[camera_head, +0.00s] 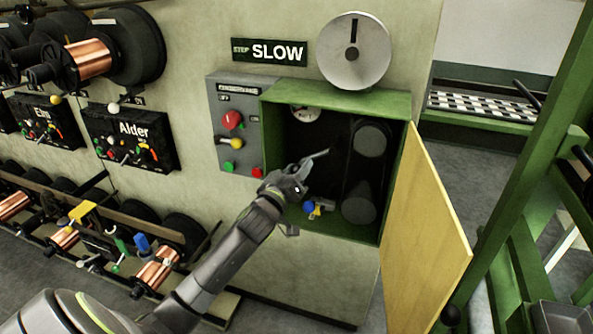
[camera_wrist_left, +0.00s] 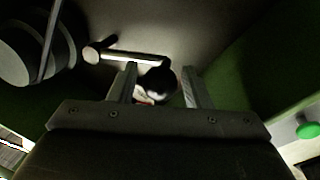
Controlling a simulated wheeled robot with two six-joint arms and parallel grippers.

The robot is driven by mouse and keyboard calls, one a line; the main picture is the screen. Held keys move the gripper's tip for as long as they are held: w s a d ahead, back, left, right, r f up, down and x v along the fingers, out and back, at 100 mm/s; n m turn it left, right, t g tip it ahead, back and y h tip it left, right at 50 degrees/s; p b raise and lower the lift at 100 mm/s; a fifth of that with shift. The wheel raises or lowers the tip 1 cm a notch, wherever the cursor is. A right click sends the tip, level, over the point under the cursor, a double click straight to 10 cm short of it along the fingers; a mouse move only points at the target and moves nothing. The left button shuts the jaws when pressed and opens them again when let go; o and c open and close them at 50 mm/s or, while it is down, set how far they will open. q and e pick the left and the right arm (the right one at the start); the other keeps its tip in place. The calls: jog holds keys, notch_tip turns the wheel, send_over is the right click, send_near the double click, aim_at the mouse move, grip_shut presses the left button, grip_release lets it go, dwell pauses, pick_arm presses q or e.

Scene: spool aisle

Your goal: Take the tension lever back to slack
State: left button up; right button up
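The tension lever shows in the left wrist view as a pale rod (camera_wrist_left: 135,57) on the cabinet's back wall, with a dark, shiny ball knob (camera_wrist_left: 157,82) at one end. My left gripper (camera_wrist_left: 159,72) is open, with one finger on each side of the knob. A gap shows beside the right finger; whether the left finger touches the knob I cannot tell. In the head view the left gripper (camera_head: 298,172) is inside the open green cabinet (camera_head: 340,101), the pale rod (camera_head: 318,155) showing just past it. The knob is hidden there. My right gripper is not in view.
Two dark pulleys (camera_head: 371,141) with a belt stand right of the gripper. A blue and yellow item (camera_head: 316,207) is below it. The yellow door (camera_head: 423,225) hangs open to the right. A grey control box (camera_head: 243,140) adjoins the cabinet's left side.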

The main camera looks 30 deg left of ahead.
pick_arm(q)
jog(key=shift+o, duration=0.4)
jog(key=shift+s+f, duration=0.1)
jog(key=shift+s, duration=0.1)
jog(key=s+d+f+b, duration=0.1)
jog(key=s+b, duration=0.1)
jog(key=s, duration=1.4)
jog(key=shift+s+d+f, duration=0.25)
jog(key=shift+s+d, duration=0.15)
